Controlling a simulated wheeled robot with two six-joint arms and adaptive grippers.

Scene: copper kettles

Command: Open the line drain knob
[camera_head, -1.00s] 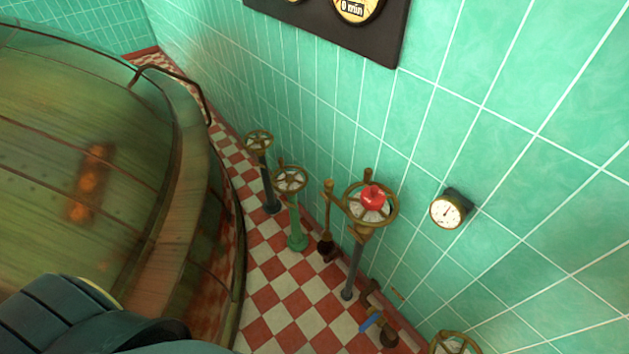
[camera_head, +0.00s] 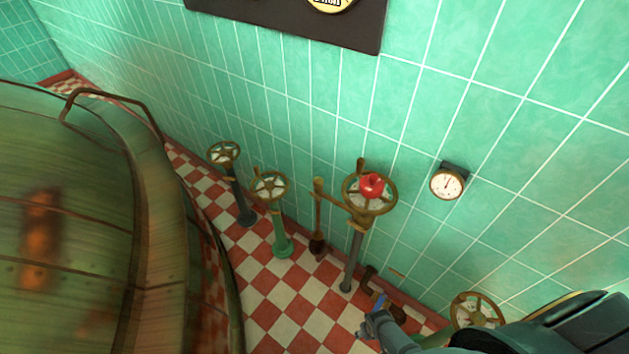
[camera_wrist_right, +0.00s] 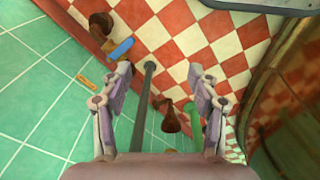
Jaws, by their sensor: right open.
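I cannot tell for sure which fitting is the line drain knob. A small blue handle (camera_head: 379,300) sits on a brown pipe fitting low by the wall. In the right wrist view the blue handle (camera_wrist_right: 121,48) lies just beyond the left finger, apart from it as far as I can see. My right gripper (camera_head: 376,324) is close to the handle in the head view and partly covers it. In the wrist view the right gripper (camera_wrist_right: 161,85) is open, with nothing held. A grey post (camera_wrist_right: 145,95) shows between its fingers, farther off. My left gripper is out of view.
A brass handwheel with a red knob (camera_head: 371,186) stands on a post near the wall. Other handwheels stand behind (camera_head: 269,186) and at lower right (camera_head: 478,310). A gauge (camera_head: 447,184) is on the wall. A large copper vat (camera_head: 90,230) fills the left.

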